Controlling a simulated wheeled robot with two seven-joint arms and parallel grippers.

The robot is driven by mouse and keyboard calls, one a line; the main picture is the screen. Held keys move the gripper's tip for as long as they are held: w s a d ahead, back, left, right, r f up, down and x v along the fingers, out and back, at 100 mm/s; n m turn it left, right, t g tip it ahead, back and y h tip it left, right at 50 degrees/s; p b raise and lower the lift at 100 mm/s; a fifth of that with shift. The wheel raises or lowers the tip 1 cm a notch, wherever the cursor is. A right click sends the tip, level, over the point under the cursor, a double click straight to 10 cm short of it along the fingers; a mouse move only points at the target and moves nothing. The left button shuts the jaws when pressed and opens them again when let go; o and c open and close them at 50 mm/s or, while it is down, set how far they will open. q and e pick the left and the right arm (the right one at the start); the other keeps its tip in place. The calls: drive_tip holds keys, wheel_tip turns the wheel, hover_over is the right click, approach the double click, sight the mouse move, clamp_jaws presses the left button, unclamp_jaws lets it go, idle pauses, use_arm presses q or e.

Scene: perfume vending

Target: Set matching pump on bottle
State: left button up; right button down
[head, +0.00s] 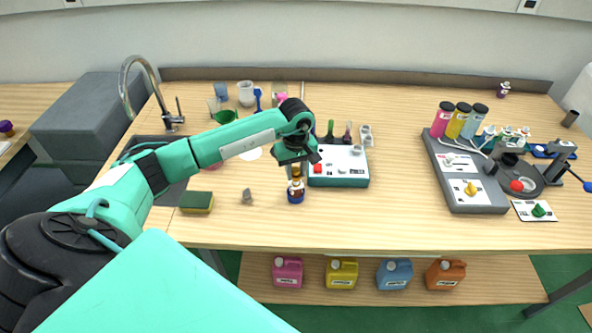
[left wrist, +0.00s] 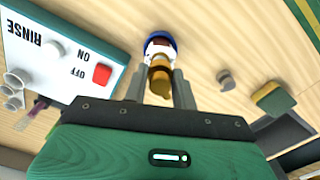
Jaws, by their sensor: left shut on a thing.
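My left gripper (head: 296,172) is at the middle of the table, pointing down. Its fingers (left wrist: 160,88) are shut on the upper part of an amber bottle (head: 296,190) with a blue base and a pale label. In the left wrist view the bottle (left wrist: 160,66) lies between the fingers. The bottle looks upright; I cannot tell if it touches the table. Several small pump-like tops (head: 505,133) stand at the right behind the dispenser. A yellow piece (head: 471,188) sits on the grey dispenser base, and a green one (head: 540,210) on a white card. My right gripper is not in view.
The rinse box (head: 338,182) with a red switch stands just right of the bottle. A sponge (head: 196,202) and a small grey piece (head: 247,197) lie to the left. The dispenser (head: 468,207) with coloured cylinders is at the right. The table between rinse box and dispenser is clear.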

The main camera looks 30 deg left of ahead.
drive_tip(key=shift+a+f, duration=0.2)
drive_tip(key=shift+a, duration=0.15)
use_arm(q)
drive_tip(key=shift+b, duration=0.35)
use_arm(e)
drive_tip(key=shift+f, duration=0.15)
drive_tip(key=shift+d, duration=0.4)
use_arm(q)
drive_tip(key=shift+b, duration=0.35)
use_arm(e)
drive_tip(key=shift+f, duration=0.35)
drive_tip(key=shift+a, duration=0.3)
use_arm(q)
drive_tip(key=shift+f+b, duration=0.35)
drive_tip(key=shift+b, duration=0.1)
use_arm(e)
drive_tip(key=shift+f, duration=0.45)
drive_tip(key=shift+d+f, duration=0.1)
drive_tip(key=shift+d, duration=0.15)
use_arm(q)
drive_tip(key=shift+f+b, duration=0.3)
drive_tip(key=shift+b, duration=0.25)
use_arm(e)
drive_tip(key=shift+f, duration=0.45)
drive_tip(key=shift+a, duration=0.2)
